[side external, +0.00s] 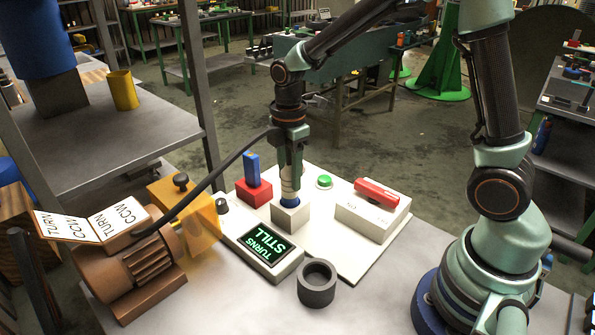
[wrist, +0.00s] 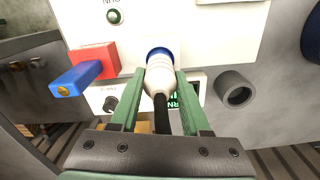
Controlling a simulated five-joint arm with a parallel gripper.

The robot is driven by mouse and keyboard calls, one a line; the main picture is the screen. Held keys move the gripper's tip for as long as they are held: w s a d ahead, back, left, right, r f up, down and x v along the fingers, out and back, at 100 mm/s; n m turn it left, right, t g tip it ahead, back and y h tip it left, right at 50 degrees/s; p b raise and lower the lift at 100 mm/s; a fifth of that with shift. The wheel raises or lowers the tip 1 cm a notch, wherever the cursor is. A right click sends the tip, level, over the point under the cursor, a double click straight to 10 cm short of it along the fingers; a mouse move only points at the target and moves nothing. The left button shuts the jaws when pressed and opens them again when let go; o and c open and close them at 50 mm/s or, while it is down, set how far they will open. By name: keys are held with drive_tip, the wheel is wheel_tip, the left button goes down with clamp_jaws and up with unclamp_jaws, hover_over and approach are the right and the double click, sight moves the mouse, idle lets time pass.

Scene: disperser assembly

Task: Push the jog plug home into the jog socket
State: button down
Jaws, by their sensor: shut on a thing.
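The jog plug (side external: 289,184) is a cream, ribbed plug with a black cable; it also fills the middle of the wrist view (wrist: 160,76). My gripper (side external: 290,172) is shut on it from above, one green finger on each side in the wrist view (wrist: 158,88). The plug stands roughly upright over the jog socket (side external: 290,217), a pale square block on the white board. A blue band (side external: 290,201) shows between plug and block. I cannot tell how deep the plug sits. In the wrist view the plug hides most of the socket.
A red block with a blue lever (side external: 252,169) stands close left. A green button (side external: 324,181) and a white box with a red handle (side external: 377,191) are right. A display (side external: 265,248) reads "TURNS STILL". A grey ring (side external: 317,284) stands in front. The cable runs to a copper motor (side external: 130,263).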

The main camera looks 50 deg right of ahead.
drive_tip(key=shift+f, duration=0.9)
drive_tip(key=shift+c, duration=1.5)
unclamp_jaws()
drive_tip(key=shift+r, duration=0.1)
wheel_tip(320, 180, up, 12)
drive_tip(key=shift+f, duration=0.1)
